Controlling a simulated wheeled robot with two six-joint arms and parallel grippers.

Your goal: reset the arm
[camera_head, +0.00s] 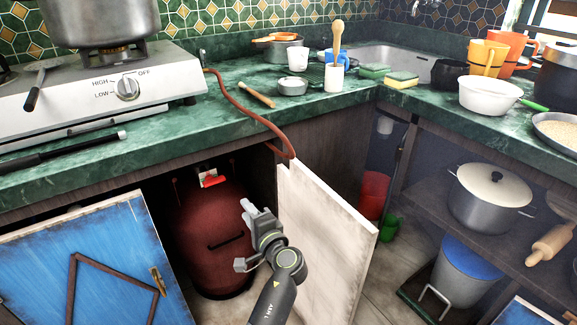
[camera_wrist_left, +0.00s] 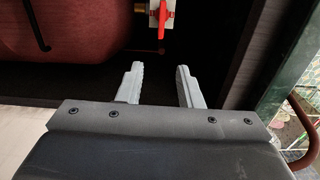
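My left gripper (camera_head: 252,212) is in front of the open cupboard under the counter, beside the white inner face of an open door (camera_head: 325,230). In the left wrist view its two fingers (camera_wrist_left: 159,82) are apart with nothing between them. A dark red gas cylinder (camera_head: 212,235) stands inside the cupboard, past the gripper. Its valve with a red lever (camera_head: 209,179) is at the top; the red lever also shows in the wrist view (camera_wrist_left: 162,20), beyond the fingertips and apart from them. My right gripper is not in view.
A blue door (camera_head: 95,265) stands open at the left. The steel stove (camera_head: 125,88) bears a large pot (camera_head: 100,22). A red hose (camera_head: 250,112) hangs over the counter edge toward the cupboard. A lidded pot (camera_head: 488,205) and a rolling pin (camera_head: 552,243) are on the right shelf.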

